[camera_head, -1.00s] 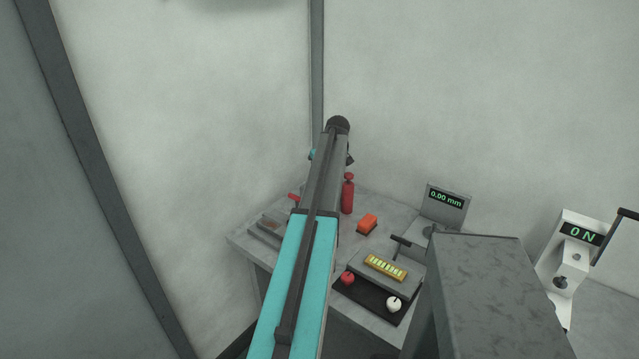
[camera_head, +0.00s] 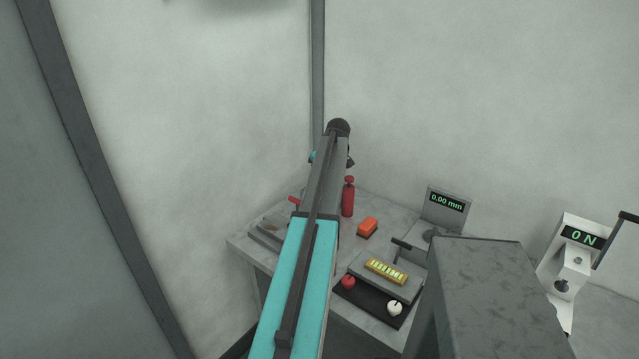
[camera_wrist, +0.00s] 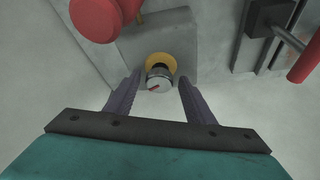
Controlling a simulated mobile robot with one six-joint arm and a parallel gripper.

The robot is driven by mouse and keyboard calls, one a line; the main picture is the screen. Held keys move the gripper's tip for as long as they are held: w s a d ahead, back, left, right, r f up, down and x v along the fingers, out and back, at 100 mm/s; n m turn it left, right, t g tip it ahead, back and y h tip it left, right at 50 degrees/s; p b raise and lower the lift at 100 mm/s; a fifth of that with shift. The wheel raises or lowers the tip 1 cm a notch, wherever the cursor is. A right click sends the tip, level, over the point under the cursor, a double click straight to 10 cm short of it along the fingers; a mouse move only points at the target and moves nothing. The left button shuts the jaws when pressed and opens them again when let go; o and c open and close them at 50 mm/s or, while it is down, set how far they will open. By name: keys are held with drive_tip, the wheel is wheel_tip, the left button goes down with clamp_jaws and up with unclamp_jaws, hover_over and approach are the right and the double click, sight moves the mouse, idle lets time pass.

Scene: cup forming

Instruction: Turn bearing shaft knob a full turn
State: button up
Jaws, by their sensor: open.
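The knob (camera_wrist: 159,80) is a short, pale grey round knob with a dark band and a red mark on its face. It sits in front of a yellow ring (camera_wrist: 155,60) on a grey block (camera_wrist: 185,35) in the wrist view. My gripper (camera_wrist: 159,77) is open, with one dark finger on each side of the knob. A gap shows between each finger and the knob, so neither finger appears to touch it. The red mark slants up to the right. In the head view, the knob and my fingers are hidden behind my arm.
In the wrist view, a large red round part (camera_wrist: 98,15) is close at upper left. A red-ended handle (camera_wrist: 305,62) is at right. In the head view, a red bottle (camera_head: 348,198), orange block (camera_head: 367,226) and display reading 0.00 mm (camera_head: 446,203) stand on the bench.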

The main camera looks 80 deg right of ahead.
drive_tip(key=b+v, duration=0.2)
drive_tip(key=v, duration=1.1)
drive_tip(key=shift+r+b, duration=0.3)
drive_tip(key=shift+r, duration=0.05)
drive_tip(key=shift+s+a, duration=0.1)
